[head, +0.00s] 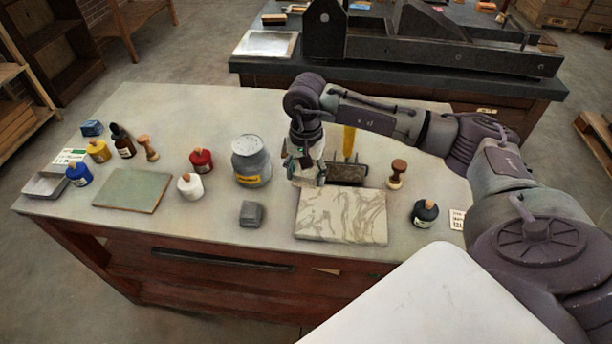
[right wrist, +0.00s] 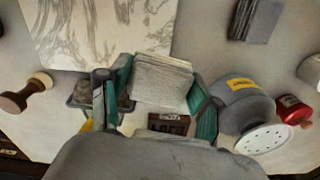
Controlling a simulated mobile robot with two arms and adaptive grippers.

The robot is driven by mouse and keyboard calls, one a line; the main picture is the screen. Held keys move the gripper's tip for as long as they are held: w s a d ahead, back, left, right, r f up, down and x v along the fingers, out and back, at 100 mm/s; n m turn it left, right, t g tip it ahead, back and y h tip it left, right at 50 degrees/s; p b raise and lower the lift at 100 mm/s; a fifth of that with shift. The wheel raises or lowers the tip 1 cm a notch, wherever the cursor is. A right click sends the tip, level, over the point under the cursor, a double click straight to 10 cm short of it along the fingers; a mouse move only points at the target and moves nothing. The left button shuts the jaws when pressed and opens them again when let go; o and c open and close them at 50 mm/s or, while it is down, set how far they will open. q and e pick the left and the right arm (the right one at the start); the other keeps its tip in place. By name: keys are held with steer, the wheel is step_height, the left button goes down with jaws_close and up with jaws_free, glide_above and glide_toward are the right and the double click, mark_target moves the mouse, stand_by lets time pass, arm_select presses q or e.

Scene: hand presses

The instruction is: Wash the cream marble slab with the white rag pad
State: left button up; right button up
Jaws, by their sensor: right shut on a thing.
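The cream marble slab (head: 342,217) with grey veins lies flat near the front edge of the table; it also shows at the upper left of the right wrist view (right wrist: 95,35). My right gripper (head: 305,168) is at the slab's far left corner, pointing down. It is shut on the white rag pad (right wrist: 162,78), whose pale face also shows below the fingers in the head view (head: 312,181). The pad is by the slab's far edge; whether it touches anything is unclear. My left gripper is not in view.
Behind the slab are a dark tray (head: 347,172) with a yellow-handled tool and a wooden stamp (head: 397,174). A grey jar (head: 251,162) and grey block (head: 251,214) stand left. A black ink bottle (head: 425,213) stands right. A green slab (head: 133,190) lies further left.

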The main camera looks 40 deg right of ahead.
steer(key=shift+r+p, duration=0.45)
steer(key=shift+r, duration=0.7)
